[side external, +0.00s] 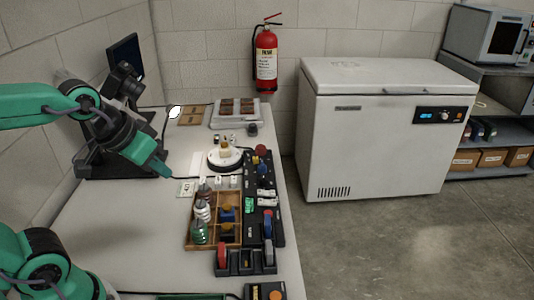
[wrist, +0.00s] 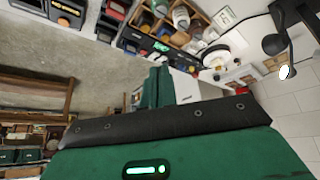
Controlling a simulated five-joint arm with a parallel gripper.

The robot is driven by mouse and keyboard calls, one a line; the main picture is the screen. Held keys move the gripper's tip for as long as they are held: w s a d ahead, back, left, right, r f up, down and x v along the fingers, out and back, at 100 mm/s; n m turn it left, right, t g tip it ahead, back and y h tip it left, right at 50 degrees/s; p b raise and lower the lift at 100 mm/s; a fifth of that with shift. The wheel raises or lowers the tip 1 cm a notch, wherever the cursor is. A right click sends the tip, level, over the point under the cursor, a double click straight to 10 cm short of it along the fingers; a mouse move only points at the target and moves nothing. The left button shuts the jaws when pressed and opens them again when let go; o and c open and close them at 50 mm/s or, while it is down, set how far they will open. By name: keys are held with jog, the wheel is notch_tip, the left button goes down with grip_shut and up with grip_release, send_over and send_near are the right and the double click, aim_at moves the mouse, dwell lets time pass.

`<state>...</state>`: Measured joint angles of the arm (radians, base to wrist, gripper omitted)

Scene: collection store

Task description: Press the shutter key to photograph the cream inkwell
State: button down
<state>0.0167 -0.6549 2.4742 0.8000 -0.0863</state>
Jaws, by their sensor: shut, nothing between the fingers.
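The cream inkwell (side external: 225,150) stands on a round white turntable (side external: 213,166) with a dark base. The turntable also shows in the wrist view (wrist: 214,62). A small white plate with a greenish mark (side external: 186,189) lies on the table in front of the turntable. It looks like the shutter key, but it is too small to be sure. My gripper (side external: 168,173) is shut and empty, above the table just up and left of that plate. I cannot tell its exact height. In the wrist view its green fingers (wrist: 156,90) are together.
A wooden tray (side external: 188,238) with several bottles and a black rack (side external: 278,225) of coloured items stand nearer the front. The table's left part is clear. A white freezer (side external: 380,140) stands beyond the right edge.

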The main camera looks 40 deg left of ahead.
jog(key=w+d+f+n+t, duration=0.1)
jog(key=w+d+f+n, duration=0.1)
jog(key=w, duration=0.5)
jog(key=w+d+f+n+t+h, duration=0.1)
jog(key=w+d+f+n, duration=0.1)
jog(key=w+f, duration=0.3)
jog(key=w+d+f+n+t, duration=0.1)
jog(key=w+d+f+n, duration=0.2)
jog(key=w, duration=0.7)
jog(key=shift+d+f, duration=0.45)
jog(key=shift+f, duration=0.2)
jog(key=shift+w+f, duration=0.1)
jog(key=shift+f, duration=4.35)
jog(key=shift+a+f, duration=0.15)
jog(key=shift+f, duration=0.7)
jog(key=shift+r, duration=0.85)
